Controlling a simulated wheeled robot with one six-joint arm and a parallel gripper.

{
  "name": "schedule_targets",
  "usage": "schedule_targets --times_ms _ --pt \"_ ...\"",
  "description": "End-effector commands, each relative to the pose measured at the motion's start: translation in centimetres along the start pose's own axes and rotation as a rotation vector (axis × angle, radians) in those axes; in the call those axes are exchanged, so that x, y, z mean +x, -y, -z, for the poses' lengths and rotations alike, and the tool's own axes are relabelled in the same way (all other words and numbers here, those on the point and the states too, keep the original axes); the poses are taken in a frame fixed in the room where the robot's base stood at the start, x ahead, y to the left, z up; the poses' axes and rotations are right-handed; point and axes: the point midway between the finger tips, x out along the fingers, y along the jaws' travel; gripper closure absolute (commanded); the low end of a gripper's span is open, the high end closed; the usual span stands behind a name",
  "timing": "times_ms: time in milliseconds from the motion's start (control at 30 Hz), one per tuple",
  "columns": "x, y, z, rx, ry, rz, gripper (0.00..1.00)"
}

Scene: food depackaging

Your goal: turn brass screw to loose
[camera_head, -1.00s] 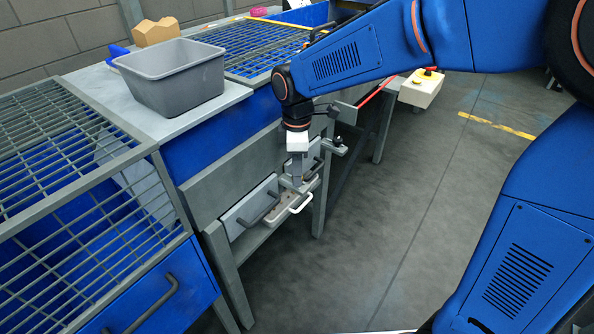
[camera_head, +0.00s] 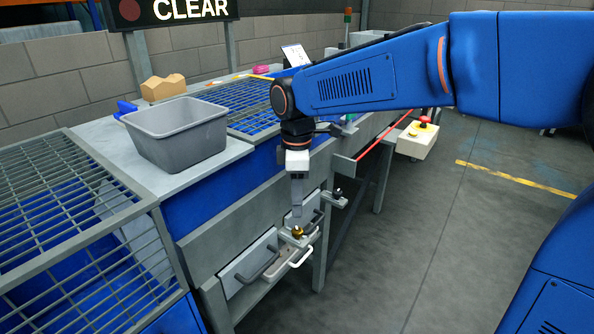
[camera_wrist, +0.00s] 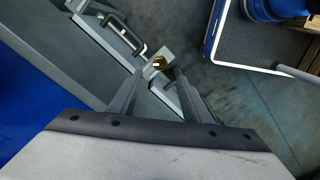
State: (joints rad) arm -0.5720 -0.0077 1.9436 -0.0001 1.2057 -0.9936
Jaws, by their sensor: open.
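The brass screw (camera_head: 297,232) sits on a grey fixture at the front of the bench, just below my gripper (camera_head: 297,222) in the head view. In the wrist view the screw (camera_wrist: 159,62) shows gold with a pale mark on its top, on a light grey block. My gripper's two fingers (camera_wrist: 155,80) are apart in that view, with the screw just beyond and between their tips. Nothing is held. I cannot tell whether either finger touches the screw.
Drawer-like panels with handles (camera_head: 268,268) flank the screw, and a pale handle (camera_head: 302,257) juts out beside it. A grey tub (camera_head: 178,135) stands on the bench top. A box with a red button (camera_head: 418,138) is to the right. Open floor lies right of the bench.

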Motion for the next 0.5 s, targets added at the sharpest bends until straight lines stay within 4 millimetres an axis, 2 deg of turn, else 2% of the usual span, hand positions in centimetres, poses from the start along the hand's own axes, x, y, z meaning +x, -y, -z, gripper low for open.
schedule_targets --times_ms 200,400,500 --pt "-4.3 -0.1 0.0 0.000 -0.002 -0.003 0.56" --pt "-7.0 -0.1 0.0 0.000 -0.001 -0.002 0.56" --pt "-7.7 0.0 0.0 0.000 0.000 0.000 0.56"
